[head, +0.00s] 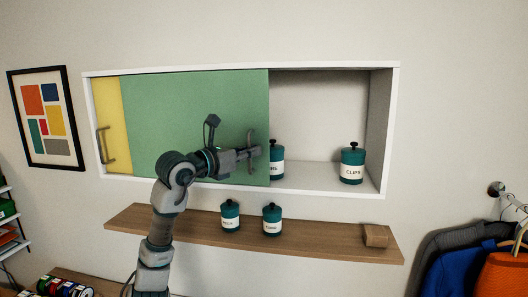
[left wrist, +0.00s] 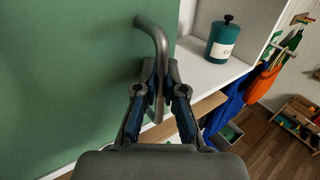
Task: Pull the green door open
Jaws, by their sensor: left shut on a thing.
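The green door (head: 195,110) is a flat sliding panel in a white wall cabinet, covering its middle-left part, with the right part of the cabinet open. A grey handle (left wrist: 152,30) stands near the door's right edge. My left gripper (head: 252,153) is at this handle, and in the left wrist view its fingers (left wrist: 160,85) are shut around the handle's bar. A yellow door (head: 112,110) with its own handle (head: 104,145) shows at the left end, beside the green door. My right gripper is not in view.
In the open part stand a teal jar marked CLIPS (head: 352,163) and another teal jar (head: 277,160), partly hidden by the green door's edge. The wooden shelf (head: 320,237) below holds two teal jars and a small wooden block (head: 376,236). Clothes (head: 450,265) hang at right.

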